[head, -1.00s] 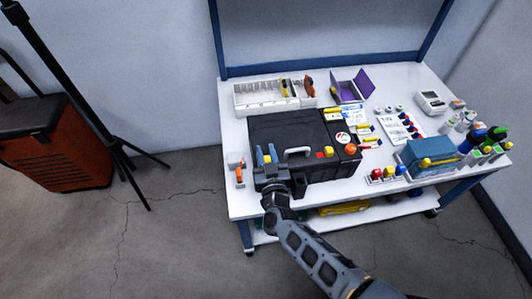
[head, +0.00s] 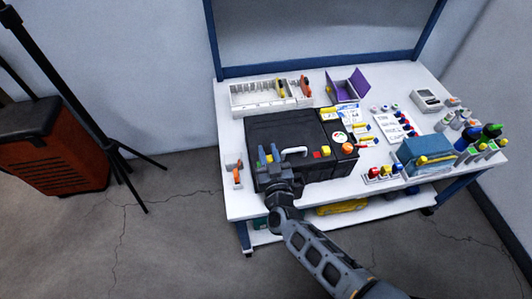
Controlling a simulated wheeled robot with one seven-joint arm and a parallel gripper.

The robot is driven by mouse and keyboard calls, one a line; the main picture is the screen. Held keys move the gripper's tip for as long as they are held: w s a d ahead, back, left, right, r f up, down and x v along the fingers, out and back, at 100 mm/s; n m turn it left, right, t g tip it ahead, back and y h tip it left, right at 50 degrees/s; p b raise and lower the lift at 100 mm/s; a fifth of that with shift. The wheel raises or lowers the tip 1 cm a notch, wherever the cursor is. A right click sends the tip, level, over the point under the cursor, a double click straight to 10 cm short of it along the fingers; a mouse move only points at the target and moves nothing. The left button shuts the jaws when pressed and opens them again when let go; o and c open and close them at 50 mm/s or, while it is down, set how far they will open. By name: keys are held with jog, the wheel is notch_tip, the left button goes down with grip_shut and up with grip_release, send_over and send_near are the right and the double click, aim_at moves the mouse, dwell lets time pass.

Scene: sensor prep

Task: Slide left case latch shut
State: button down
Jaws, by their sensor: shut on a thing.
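A black case (head: 283,131) lies closed on the white workbench, with a pale handle (head: 293,152) near its front edge. Red (head: 317,155) and yellow (head: 326,151) pieces sit to the right of the handle. My gripper (head: 267,158) is at the left front part of the case, its blue-grey fingers pointing up and away over the lid. The fingers are shut at the left latch area. The left latch itself is hidden or too small to make out behind the fingers and wrist.
A white compartment tray (head: 257,97) and an open purple box (head: 347,88) stand behind the case. A blue box (head: 425,152) and several bottles are at the right. A small orange-and-white item (head: 237,174) lies left of the case. The bench front-left corner is clear.

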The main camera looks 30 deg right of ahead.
jog(key=c, duration=1)
grip_release()
jog(key=shift+s+d, duration=0.15)
jog(key=shift+d, duration=0.15)
jog(key=shift+o, duration=0.2)
